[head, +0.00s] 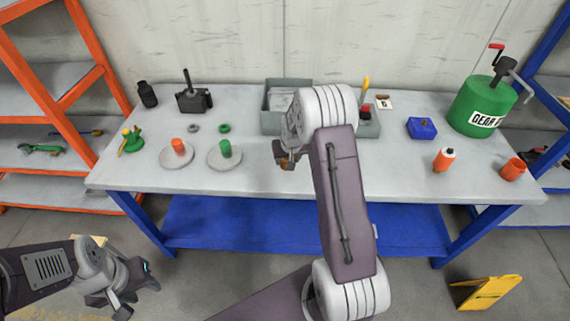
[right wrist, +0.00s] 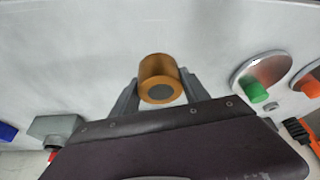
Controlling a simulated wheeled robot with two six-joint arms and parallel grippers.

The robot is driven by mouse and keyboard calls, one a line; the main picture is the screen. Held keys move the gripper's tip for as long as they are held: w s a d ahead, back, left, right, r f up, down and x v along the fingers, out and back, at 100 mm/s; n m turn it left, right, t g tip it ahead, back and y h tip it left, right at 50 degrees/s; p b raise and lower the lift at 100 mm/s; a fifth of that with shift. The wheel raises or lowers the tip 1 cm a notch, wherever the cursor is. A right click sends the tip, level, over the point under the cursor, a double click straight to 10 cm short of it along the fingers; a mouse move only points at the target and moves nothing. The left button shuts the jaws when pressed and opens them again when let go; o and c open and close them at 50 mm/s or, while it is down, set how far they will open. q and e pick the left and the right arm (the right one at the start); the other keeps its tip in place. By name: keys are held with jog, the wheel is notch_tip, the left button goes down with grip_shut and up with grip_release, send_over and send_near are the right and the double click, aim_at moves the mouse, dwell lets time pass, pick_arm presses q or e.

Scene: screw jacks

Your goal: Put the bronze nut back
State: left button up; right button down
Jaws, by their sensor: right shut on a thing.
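The bronze nut (right wrist: 159,80) is a short bronze cylinder with a grey round centre, held between the two fingers of my right gripper (right wrist: 160,88) in the right wrist view. In the head view this gripper (head: 287,157) is above the table, right of the discs, and the nut (head: 285,163) is mostly hidden. A pale round disc with an orange post (head: 178,145) and another with a green post (head: 225,149) stand on the table to the left. A grey ring (head: 194,128) and a green ring (head: 224,128) lie behind them. My left gripper (head: 139,296) is low, in front of the table, open and empty.
A grey bin (head: 271,122) stands behind my right arm. At right are a blue box (head: 421,128), orange-and-white bottle (head: 443,160), orange cup (head: 513,169) and green can (head: 482,105). A green-and-yellow tool (head: 131,141) is at left. The table's front strip (head: 150,181) is clear.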

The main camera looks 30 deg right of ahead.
aim_at(285, 165)
jog(key=shift+w+a+f, duration=0.1)
jog(key=shift+w+f, duration=0.25)
jog(key=shift+w, duration=0.45)
notch_tip(285, 165, down, 3)
jog(key=shift+f+p, duration=0.2)
jog(key=shift+p, duration=0.1)
jog(key=shift+f, duration=0.35)
jog(key=shift+f, duration=0.1)
jog(key=c, duration=0.6)
grip_release()
jog(key=shift+s, duration=0.1)
jog(key=shift+o, duration=0.2)
